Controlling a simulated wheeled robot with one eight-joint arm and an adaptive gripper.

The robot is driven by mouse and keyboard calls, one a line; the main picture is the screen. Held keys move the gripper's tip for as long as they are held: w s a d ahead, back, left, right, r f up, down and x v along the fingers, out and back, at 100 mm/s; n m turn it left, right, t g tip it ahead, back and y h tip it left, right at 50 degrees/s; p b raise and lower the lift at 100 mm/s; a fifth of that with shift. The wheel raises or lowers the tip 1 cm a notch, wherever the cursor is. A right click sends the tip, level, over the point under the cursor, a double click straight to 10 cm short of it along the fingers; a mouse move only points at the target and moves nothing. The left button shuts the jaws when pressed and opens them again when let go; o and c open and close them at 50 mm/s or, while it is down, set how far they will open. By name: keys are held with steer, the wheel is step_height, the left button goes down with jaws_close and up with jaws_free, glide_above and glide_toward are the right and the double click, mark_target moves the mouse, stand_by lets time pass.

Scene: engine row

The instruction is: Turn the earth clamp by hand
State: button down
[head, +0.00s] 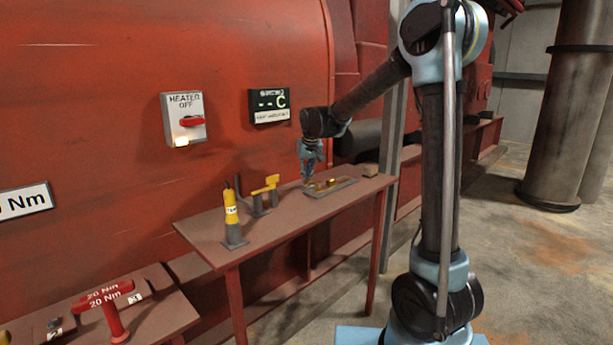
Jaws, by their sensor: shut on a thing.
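My gripper (308,180) points down over the left end of a flat grey plate (346,184) on the red-brown table. It is shut on a small brass-coloured part at that end, which appears to be the earth clamp (309,187). The fingers and the small size hide most of the clamp's shape, and I cannot tell its turn angle. Another brass-coloured piece (331,183) lies on the same plate, just right of my fingertips.
A yellow torch-like tool (231,207) stands in a grey holder at the table's left. A yellow-handled piece (266,187) on grey stands sits between it and my gripper. A small brown block (370,170) is at the right end. A heater switch (184,118) is on the red wall.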

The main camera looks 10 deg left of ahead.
steer(key=m+h, duration=0.1)
steer(key=m, duration=0.2)
steer(key=m+h, duration=0.1)
steer(key=m, duration=0.2)
steer(key=shift+w+a+t+h, duration=0.1)
steer(key=shift+a+t+h, duration=0.1)
steer(key=shift+t+h, duration=0.1)
steer(key=m+h, duration=0.1)
steer(key=m, duration=0.2)
steer(key=m+g, duration=0.1)
steer(key=m, duration=0.2)
steer(key=shift+a+h, duration=0.15)
steer(key=shift+h, duration=0.25)
steer(key=c, duration=1.8)
jaws_free()
steer(key=v, duration=1.2)
steer(key=shift+w, duration=0.1)
